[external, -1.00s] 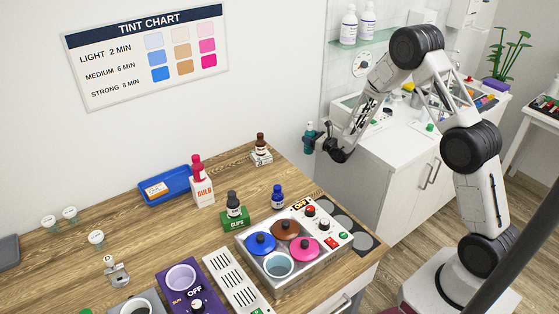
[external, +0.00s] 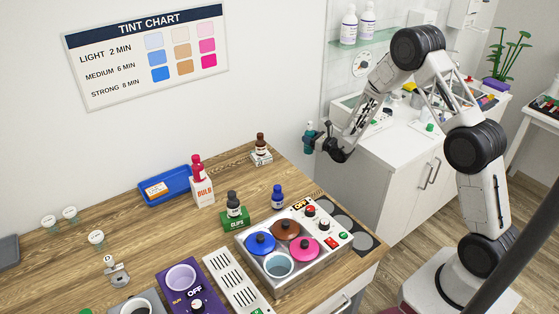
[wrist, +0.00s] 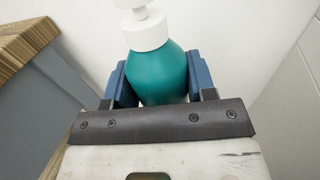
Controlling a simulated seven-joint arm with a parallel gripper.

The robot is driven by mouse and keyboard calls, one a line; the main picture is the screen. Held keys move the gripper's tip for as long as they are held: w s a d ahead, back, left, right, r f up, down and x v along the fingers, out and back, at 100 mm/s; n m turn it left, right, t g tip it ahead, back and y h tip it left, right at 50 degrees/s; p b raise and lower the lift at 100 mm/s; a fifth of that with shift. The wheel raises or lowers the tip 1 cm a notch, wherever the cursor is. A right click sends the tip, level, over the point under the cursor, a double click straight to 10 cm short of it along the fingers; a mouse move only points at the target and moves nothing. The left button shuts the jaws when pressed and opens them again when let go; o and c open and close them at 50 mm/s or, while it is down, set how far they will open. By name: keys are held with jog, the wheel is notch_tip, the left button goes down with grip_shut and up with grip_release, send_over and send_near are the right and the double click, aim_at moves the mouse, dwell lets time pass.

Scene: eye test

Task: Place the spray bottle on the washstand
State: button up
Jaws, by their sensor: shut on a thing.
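The spray bottle (wrist: 158,78) is teal with a white collar and white spray head. My gripper (wrist: 160,82) is shut on its body, with one blue finger on each side. In the external view my gripper (external: 318,143) holds the bottle (external: 308,139) in the gap between the wooden counter and the white cabinet, beside the cabinet's left end. The white cabinet, which appears to be the washstand (external: 397,158), stands behind my arm. My arm hides part of its top. The bottle's lower end is hidden in the wrist view.
The wooden counter (external: 120,221) holds a pot warmer (external: 330,238), several small bottles and a blue tray (external: 166,188). A glass shelf (external: 362,41) with two white bottles is above the washstand. Several items crowd the washstand's back and right; its front left top looks clearer.

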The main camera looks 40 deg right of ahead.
notch_tip(320, 180, up, 28)
jog(key=s+d+h, duration=0.1)
jog(key=s+d, duration=0.5)
jog(key=d, duration=0.5)
jog(key=s+d, duration=0.6)
jog(key=d, duration=0.5)
jog(key=s+d+m+h, duration=0.1)
jog(key=s+d+m, duration=0.1)
jog(key=s+d, duration=1.45)
notch_tip(320, 180, down, 12)
jog(key=a, duration=0.1)
jog(key=shift+s+r+t, duration=0.15)
jog(key=shift+s+t, duration=0.05)
jog(key=shift+t, duration=0.1)
jog(key=w+d+f, duration=0.1)
jog(key=w+d, duration=0.7)
jog(key=w, duration=0.5)
jog(key=shift+w+f, duration=0.25)
jog(key=shift+w, duration=0.1)
